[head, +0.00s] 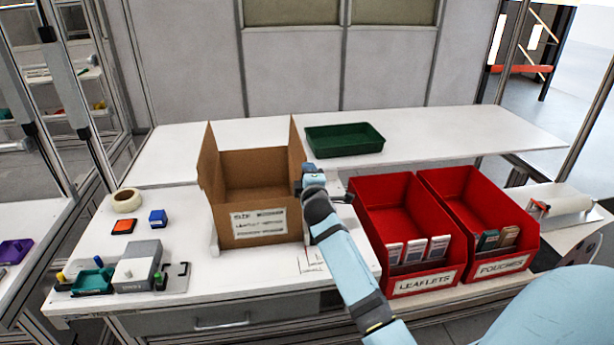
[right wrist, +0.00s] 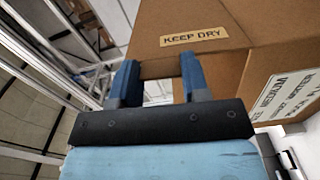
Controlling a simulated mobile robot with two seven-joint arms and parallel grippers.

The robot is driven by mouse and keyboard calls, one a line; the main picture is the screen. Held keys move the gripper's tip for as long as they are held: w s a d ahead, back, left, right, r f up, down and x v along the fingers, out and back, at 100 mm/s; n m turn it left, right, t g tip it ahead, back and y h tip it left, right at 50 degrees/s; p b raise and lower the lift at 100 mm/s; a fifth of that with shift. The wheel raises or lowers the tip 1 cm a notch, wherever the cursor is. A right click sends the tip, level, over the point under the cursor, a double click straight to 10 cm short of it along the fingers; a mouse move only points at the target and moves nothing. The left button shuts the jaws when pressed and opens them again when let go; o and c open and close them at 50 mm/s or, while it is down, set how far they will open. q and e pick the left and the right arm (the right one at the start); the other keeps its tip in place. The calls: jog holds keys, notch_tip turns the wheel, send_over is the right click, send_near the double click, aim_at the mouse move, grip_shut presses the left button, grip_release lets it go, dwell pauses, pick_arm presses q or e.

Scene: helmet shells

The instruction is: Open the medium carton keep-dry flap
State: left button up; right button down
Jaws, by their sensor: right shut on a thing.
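The brown carton (head: 250,220) stands on the white table with its top open and a printed label on its front. Its left flap (head: 209,160) and right flap (head: 297,150) stand up. The flap with the KEEP DRY label (right wrist: 194,37) fills the upper middle of the right wrist view. My right gripper (head: 306,172) is at the carton's right side. In the wrist view its two blue fingers (right wrist: 158,78) are on either side of a brown part of this flap, shut on it. The exact finger contact is partly hidden. My left gripper is not in view.
Red LEAFLETS (head: 422,283) and POUCHES (head: 507,268) bins stand right of my right arm. A green tray (head: 345,140) lies behind. Table between device and carton is fairly clear.

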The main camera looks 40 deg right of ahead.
jog(key=c, duration=0.6)
grip_release()
jog(key=b+v, duration=0.1)
jog(key=v, duration=1.2)
jog(key=shift+s, duration=0.4)
jog(key=shift+a, duration=0.15)
